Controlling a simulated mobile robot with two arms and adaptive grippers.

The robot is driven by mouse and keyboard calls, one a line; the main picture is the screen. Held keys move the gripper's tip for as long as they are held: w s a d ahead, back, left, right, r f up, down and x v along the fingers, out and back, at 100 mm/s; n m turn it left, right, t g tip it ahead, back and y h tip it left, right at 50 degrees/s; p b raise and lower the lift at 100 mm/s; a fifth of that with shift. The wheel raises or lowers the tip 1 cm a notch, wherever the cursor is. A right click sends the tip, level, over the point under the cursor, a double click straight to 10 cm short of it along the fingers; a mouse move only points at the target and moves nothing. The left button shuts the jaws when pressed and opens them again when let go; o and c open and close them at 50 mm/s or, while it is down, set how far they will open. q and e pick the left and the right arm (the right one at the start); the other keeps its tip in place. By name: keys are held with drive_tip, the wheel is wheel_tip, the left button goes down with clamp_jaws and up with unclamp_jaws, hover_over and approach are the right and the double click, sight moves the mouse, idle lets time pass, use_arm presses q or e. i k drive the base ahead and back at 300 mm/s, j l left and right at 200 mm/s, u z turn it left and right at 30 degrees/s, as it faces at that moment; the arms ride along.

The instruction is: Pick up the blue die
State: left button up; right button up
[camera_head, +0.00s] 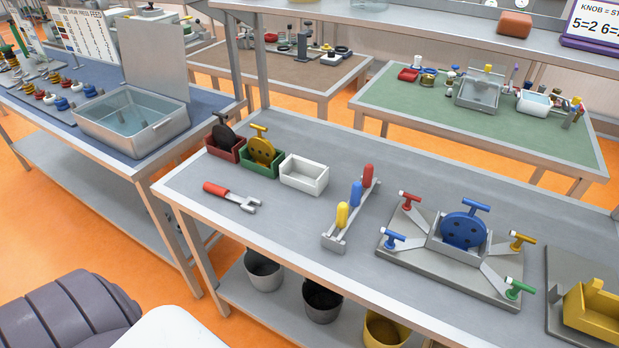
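The blue die (463,231) is a round blue disc with several dark holes and a T-shaped blue handle on top. It stands upright in a grey open block (441,247) in the middle of a grey fixture plate (408,262) at the right of the near bench. Its lower part is hidden by the block's front wall. Neither of my grippers shows in the head view.
Four-coloured clamp knobs surround the block: red (411,200), blue (394,238), yellow (522,241), green (519,288). Left of it stand a rack of handled tools (334,241), an empty white bin (304,174), and bins holding yellow (262,151) and black (223,135) dies.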

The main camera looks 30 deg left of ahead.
sight(462, 230)
drive_tip(key=j, duration=1.55)
